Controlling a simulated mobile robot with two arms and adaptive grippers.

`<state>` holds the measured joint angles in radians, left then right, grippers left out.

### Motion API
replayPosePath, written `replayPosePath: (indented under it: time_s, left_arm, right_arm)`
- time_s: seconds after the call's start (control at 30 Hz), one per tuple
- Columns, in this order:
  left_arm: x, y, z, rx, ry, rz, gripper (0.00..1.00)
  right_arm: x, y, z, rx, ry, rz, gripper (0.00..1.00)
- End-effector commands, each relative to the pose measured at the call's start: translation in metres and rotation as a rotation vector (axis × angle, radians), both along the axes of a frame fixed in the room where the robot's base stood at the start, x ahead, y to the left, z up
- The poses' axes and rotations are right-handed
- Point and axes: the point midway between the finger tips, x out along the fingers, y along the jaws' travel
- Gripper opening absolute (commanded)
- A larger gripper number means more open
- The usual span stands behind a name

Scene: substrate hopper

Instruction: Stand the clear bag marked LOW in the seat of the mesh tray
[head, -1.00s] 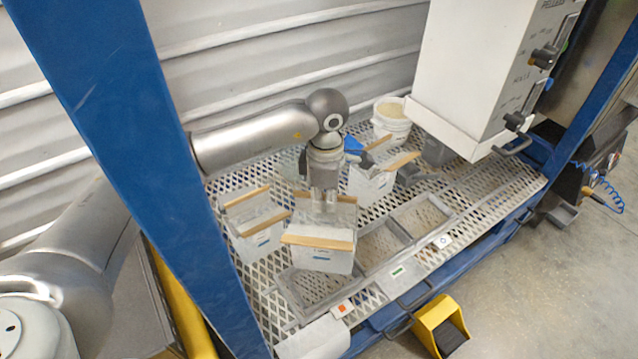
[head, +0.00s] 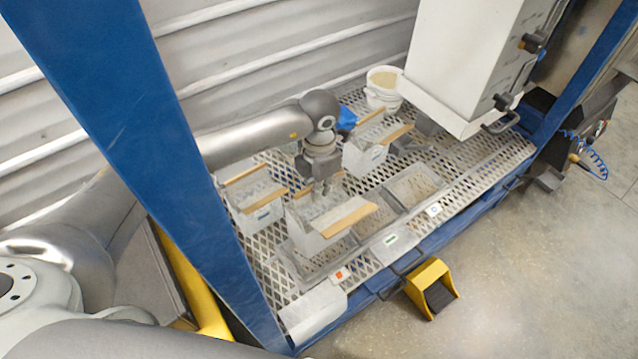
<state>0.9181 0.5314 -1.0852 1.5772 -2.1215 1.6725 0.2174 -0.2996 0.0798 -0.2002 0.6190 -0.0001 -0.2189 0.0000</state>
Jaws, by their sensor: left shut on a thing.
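My left gripper (head: 324,188) points down and is shut on a clear bag (head: 312,238) with pale wooden strips along its top edges. The bag is upright over the left seat of the mesh tray (head: 284,268), the one nearest the orange marker (head: 342,273). I cannot tell whether its base touches the tray. Its print is too small to read, so I cannot confirm LOW. Two similar bags, one at left (head: 262,214) and one at right (head: 362,160), stand on the mesh behind. The right gripper is not in view.
Other seats, such as the right one (head: 414,186), look empty. A white bucket (head: 383,92) stands at the back. A white hopper (head: 465,70) hangs over the right side. A blue post (head: 150,130) crosses the left foreground. A yellow pedal (head: 432,284) is on the floor.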

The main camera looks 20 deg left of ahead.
Motion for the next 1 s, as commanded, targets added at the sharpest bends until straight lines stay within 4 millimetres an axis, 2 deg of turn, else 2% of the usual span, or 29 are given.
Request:
replayPosePath:
  time_s: [0.03,0.47,0.7,1.0]
  left_arm:
    - [0.0,0.0,-0.007,-0.001,0.001,0.0,0.0]
    - [0.0,0.0,-0.046,-0.001,0.001,0.0,0.0]
    - [0.0,0.0,-0.069,0.0,0.0,-0.001,0.0]
    - [0.0,0.0,-0.083,-0.001,-0.001,-0.001,0.0]
  right_arm:
    - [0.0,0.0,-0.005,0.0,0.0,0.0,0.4]
    - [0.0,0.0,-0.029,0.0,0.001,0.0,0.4]
    - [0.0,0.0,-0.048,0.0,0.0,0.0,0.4]
    - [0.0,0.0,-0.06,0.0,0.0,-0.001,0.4]
